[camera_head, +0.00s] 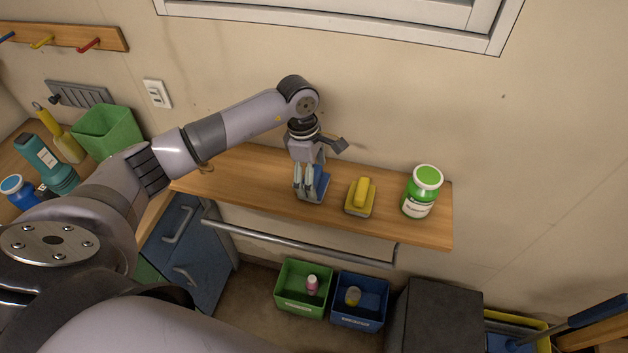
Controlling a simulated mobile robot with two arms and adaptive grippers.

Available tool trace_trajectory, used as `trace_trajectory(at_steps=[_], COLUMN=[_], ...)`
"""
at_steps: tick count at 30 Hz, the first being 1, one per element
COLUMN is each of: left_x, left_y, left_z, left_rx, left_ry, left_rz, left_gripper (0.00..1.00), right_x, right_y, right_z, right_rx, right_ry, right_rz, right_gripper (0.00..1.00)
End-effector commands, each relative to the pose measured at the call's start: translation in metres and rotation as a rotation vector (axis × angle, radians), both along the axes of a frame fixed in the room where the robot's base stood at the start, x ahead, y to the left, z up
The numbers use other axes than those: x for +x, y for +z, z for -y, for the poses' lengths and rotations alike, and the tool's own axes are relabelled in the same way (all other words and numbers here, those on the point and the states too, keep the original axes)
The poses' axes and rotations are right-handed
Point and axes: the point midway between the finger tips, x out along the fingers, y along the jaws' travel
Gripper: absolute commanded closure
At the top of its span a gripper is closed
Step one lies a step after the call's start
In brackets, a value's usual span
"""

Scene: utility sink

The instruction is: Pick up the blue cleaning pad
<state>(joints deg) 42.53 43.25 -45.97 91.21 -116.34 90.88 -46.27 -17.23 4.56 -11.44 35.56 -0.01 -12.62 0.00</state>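The blue cleaning pad (321,182) stands on the wooden shelf (250,177), left of a yellow pad. It is partly hidden by my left gripper (308,182). My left arm reaches in from the left, and its gripper points down at the blue pad, with the fingers at the pad's left side and front. The fingers overlap the pad in this view; I cannot tell whether they are closed on it. The pad appears to be at shelf level. My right gripper is not in view.
A yellow pad (361,195) and a green-lidded bottle (422,191) stand to the right on the shelf. A metal rail (300,246) runs along its front. Below are a green bin (303,289) and a blue bin (359,301). The wall is close behind.

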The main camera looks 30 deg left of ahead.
Motion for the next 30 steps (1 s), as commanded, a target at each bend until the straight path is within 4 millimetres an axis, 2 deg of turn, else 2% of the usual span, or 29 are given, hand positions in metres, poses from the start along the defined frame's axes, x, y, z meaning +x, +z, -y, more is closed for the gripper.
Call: trace_trajectory(at_steps=[2, 24, 30], left_x=[0.0001, 0.0003, 0.0004], left_y=[0.0001, 0.0008, 0.001], left_z=[0.0001, -0.0001, 0.0], left_rx=[0.0, -0.001, -0.001], left_ry=[0.0, 0.0, 0.0], left_rz=[0.0, 0.0, 0.001], left_gripper=[0.19, 0.69, 0.69], right_x=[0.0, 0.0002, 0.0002], right_y=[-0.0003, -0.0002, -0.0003], right_z=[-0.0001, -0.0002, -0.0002], right_rx=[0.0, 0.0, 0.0], right_ry=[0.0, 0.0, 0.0], right_rz=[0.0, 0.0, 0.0], right_gripper=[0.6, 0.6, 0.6])
